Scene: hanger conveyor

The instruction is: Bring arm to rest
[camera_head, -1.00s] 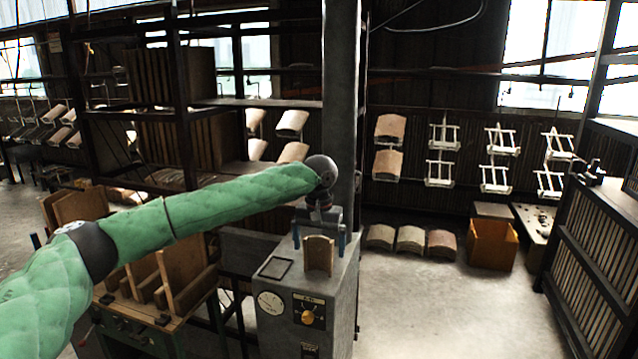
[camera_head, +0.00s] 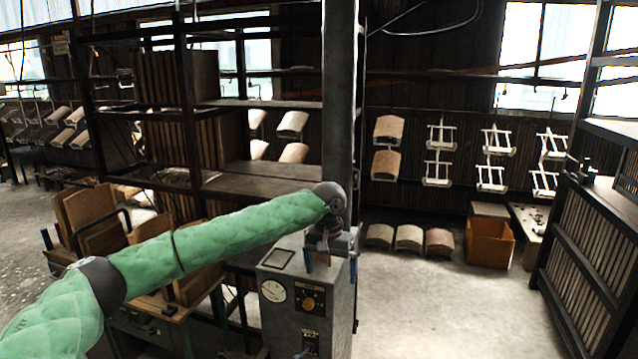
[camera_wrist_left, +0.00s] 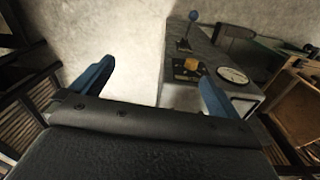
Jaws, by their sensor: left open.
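My left arm in its green padded sleeve (camera_head: 220,238) reaches in from the left of the head view. My left gripper (camera_head: 328,258) hangs at its end, in front of the top of a grey machine cabinet (camera_head: 283,325). The wrist view shows its two blue fingers (camera_wrist_left: 152,88) spread apart with nothing between them. Beyond them lie the pale floor and the cabinet with its gauge (camera_wrist_left: 232,75) and yellow knob (camera_wrist_left: 192,65). My right gripper is not in view.
A dark post (camera_head: 340,100) rises behind the gripper. Crates with brown boards (camera_head: 85,215) stand left of the cabinet. Curved tiles (camera_head: 409,238) and an orange box (camera_head: 489,243) lie on the floor at the back right. Hangers (camera_head: 437,168) hang along the wall. Floor at right is clear.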

